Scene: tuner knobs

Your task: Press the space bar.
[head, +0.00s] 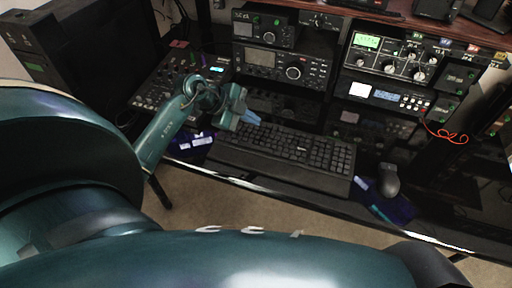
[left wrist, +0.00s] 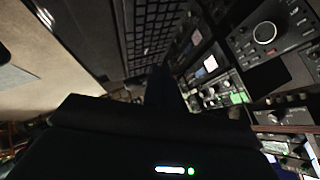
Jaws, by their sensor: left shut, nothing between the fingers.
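The black keyboard (head: 318,153) lies on the dark desk near its front edge. Its space bar, in the row nearest the palm rest, is too small and dark to pick out. My left gripper (head: 253,118) has its blue fingers together and empty, above the back left part of the keyboard. Whether it touches any key cannot be told. In the left wrist view the keyboard (left wrist: 150,30) shows at the top, beyond the dark gripper fingers (left wrist: 163,85). My right gripper is not in view.
Radio units (head: 285,68) with knobs stand stacked behind the keyboard, and more (head: 400,60) stand to the right. A mixer panel (head: 170,85) is at the left. A mouse (head: 388,181) lies right of the keyboard. An orange cable (head: 447,136) hangs further right.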

